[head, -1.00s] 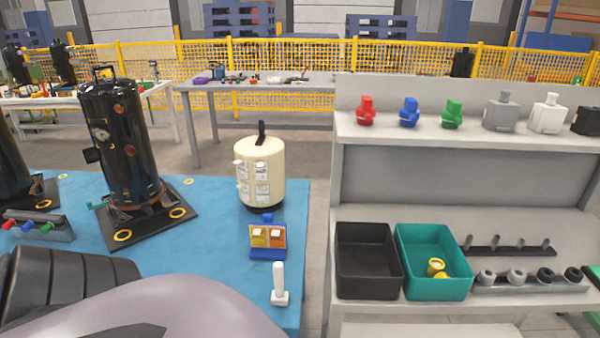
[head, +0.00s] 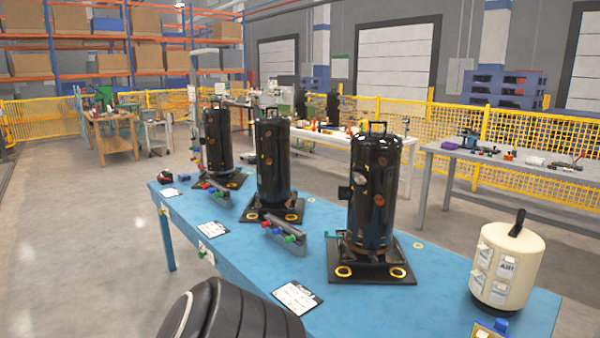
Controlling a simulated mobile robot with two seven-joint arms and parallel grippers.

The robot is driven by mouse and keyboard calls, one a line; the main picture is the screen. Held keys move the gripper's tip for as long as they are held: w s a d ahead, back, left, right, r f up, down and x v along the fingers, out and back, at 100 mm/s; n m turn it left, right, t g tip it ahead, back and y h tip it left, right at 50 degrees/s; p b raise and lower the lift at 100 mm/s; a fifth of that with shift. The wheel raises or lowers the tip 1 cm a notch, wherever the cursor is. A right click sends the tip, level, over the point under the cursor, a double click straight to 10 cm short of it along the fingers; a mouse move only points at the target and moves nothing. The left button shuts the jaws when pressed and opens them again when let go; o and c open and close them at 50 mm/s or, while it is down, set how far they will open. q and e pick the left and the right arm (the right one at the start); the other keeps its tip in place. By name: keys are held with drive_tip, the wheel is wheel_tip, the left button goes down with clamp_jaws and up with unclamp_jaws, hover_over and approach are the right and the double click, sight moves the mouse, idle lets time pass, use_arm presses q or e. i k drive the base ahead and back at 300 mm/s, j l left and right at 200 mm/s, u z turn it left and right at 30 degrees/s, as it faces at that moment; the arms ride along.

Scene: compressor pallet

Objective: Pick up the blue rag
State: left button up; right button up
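I cannot make out a blue rag in the head view. The long blue table (head: 243,255) runs across the middle, and nothing on it is recognisable as a rag. Neither of my grippers is in view. Only a dark, ribbed part that seems to be my arm shows at the bottom edge.
Several black compressors stand on the blue table, the nearest one (head: 374,195) right of centre. A cream canister (head: 503,266) stands at the right end. A grey table (head: 520,170) with small items is behind. The floor (head: 75,240) at left is open.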

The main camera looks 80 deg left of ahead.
sight(185, 176)
drive_tip(key=u, duration=3.35)
